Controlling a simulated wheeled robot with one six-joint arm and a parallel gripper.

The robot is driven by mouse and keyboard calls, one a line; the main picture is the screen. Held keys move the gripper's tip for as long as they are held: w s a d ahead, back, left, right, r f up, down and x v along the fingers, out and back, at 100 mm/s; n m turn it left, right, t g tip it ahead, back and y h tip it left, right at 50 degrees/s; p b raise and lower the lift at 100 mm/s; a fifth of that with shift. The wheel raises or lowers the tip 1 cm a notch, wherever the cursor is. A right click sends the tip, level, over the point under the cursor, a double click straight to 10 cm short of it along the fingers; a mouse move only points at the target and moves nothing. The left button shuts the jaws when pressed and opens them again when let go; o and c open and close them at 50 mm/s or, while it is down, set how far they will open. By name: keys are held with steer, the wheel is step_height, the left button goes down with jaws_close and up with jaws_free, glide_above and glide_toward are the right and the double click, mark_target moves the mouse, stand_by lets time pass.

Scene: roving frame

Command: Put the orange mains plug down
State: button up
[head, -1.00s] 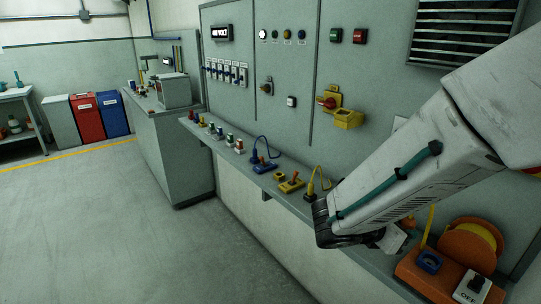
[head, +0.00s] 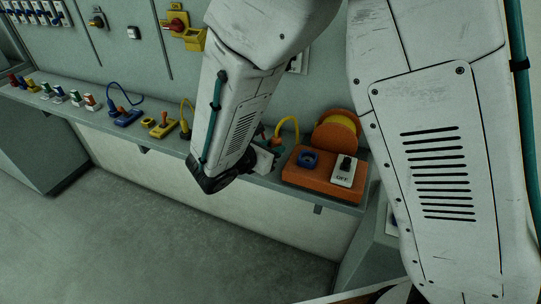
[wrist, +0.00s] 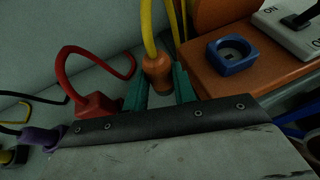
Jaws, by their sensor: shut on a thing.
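The orange mains plug (wrist: 157,72) is between the two green fingers of my gripper (wrist: 160,82) in the wrist view. The gripper is shut on it, and a yellow cable (wrist: 149,28) rises from its top. The plug stands roughly upright in the wrist view, beside the orange block (wrist: 210,72) with a blue socket (wrist: 232,55). The plug's lower end is hidden by the gripper body, so I cannot tell whether it touches the shelf. In the head view my arm hides most of the gripper, over the shelf just left of the orange block (head: 312,176).
A red plug with a red cable (wrist: 97,105) lies close left of my gripper in the wrist view. Yellow (head: 163,128) and blue (head: 127,117) units stand farther left along the narrow shelf (head: 218,168).

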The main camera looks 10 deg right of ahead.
steer(key=shift+f, duration=1.6)
steer(key=o, duration=0.7)
steer(key=shift+f, duration=0.1)
steer(key=shift+o, duration=0.2)
